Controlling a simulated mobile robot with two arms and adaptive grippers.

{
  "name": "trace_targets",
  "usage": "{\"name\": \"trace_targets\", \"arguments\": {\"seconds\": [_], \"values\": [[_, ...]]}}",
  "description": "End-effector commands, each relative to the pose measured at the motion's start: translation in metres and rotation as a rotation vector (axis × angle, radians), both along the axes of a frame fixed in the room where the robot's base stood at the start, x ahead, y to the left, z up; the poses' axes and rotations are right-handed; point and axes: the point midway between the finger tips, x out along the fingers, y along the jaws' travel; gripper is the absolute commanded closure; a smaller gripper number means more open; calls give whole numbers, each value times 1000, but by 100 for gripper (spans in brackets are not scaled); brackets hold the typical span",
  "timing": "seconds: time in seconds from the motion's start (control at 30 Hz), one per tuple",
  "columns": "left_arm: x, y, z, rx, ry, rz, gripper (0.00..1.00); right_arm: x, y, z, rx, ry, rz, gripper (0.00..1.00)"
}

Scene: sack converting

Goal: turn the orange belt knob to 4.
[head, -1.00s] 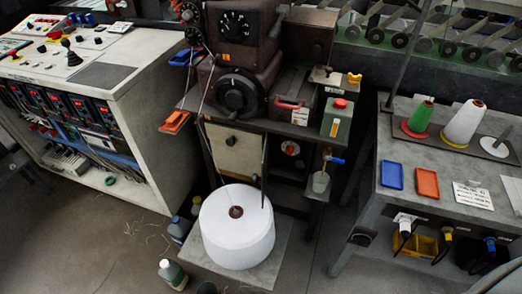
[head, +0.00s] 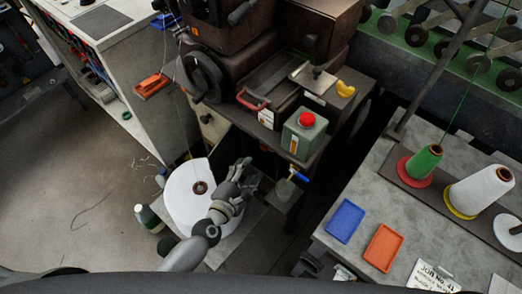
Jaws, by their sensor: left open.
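I cannot make out the orange belt knob in the head view now. The dial panel of the brown machine (head: 235,55) is out of frame at the top, and the front under its shelf is mostly hidden. A black handwheel (head: 203,77) shows on the machine's left front. My left gripper (head: 246,172) is open, in front of the machine's lower part and above the right side of the white yarn cone (head: 188,195). It appears empty. My right gripper is not in view.
A green canister with a red cap (head: 304,134) stands on the machine's shelf. An orange object (head: 151,86) sticks out at left. The right table holds blue (head: 345,221) and orange (head: 383,247) trays and a green thread cone (head: 425,162). Open floor lies at left.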

Motion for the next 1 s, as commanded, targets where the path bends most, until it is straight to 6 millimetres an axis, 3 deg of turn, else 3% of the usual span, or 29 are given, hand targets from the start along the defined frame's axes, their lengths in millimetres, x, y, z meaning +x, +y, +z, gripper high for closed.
{"name": "trace_targets", "arguments": {"seconds": [0.23, 0.53, 0.7, 1.0], "values": [[37, -15, -9, 3, -2, 0, 52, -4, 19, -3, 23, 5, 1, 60], [77, -30, -21, 6, 0, -2, 52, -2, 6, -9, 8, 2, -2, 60], [88, -35, -23, 6, 0, -2, 52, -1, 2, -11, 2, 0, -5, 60], [90, -36, -24, 7, 0, -1, 52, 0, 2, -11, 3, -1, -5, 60]]}}
